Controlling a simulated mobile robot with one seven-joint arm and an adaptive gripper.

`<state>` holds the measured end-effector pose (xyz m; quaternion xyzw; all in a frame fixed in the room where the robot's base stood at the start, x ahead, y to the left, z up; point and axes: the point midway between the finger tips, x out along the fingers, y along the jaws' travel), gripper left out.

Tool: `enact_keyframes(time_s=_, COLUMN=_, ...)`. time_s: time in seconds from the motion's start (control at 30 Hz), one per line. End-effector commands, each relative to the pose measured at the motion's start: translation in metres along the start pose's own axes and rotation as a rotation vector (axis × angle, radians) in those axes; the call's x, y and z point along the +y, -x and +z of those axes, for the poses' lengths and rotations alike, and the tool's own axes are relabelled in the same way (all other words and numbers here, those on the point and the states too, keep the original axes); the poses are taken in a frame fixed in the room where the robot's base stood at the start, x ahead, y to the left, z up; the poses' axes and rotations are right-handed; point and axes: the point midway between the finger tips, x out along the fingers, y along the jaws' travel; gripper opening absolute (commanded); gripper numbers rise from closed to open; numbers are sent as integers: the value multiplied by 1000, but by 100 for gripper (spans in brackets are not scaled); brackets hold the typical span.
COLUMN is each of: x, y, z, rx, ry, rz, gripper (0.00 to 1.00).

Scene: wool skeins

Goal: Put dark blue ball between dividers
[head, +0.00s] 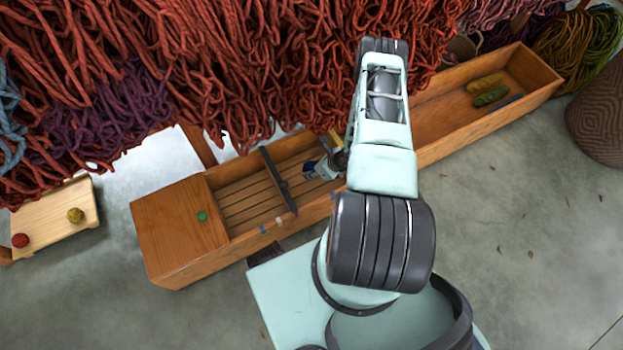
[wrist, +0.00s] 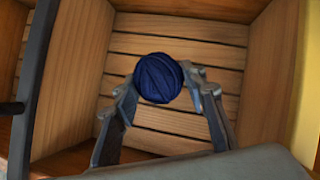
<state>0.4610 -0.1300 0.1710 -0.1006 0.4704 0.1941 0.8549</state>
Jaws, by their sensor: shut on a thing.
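The dark blue ball (wrist: 158,78) is a wound yarn ball. In the wrist view it sits between the two fingertips of my gripper (wrist: 160,84), which is shut on it. Slatted boards show beyond it, with wooden walls on both sides. In the head view the ball (head: 309,168) shows small beside my gripper (head: 318,170), over the slatted part of the long wooden trough. A dark bar-like divider (head: 278,180) crosses the trough to the left of it. A yellow piece (head: 336,138), possibly another divider, shows just behind my gripper. Whether the ball touches the slats I cannot tell.
The long wooden trough (head: 462,146) holds a yellow skein (head: 484,84) and a green skein (head: 491,97) at its right end. Red yarn (head: 220,70) hangs over its back edge. A low wooden stand (head: 50,228) with a red ball and a yellow ball is at left.

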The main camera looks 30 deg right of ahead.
Motion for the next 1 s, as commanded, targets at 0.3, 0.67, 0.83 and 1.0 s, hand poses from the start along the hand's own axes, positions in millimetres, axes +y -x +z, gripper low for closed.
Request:
enact_keyframes(time_s=0.3, x=-1, y=-31, z=-19, rx=-1, ry=1, rz=0, gripper=17)
enact_keyframes(time_s=0.67, x=-1, y=-53, z=-33, rx=-1, ry=2, rz=0, gripper=17)
enact_keyframes(time_s=0.83, x=-1, y=-55, z=-34, rx=-1, ry=2, rz=0, gripper=17)
enact_keyframes(time_s=1.0, x=-1, y=-56, z=-35, rx=-1, ry=2, rz=0, gripper=50)
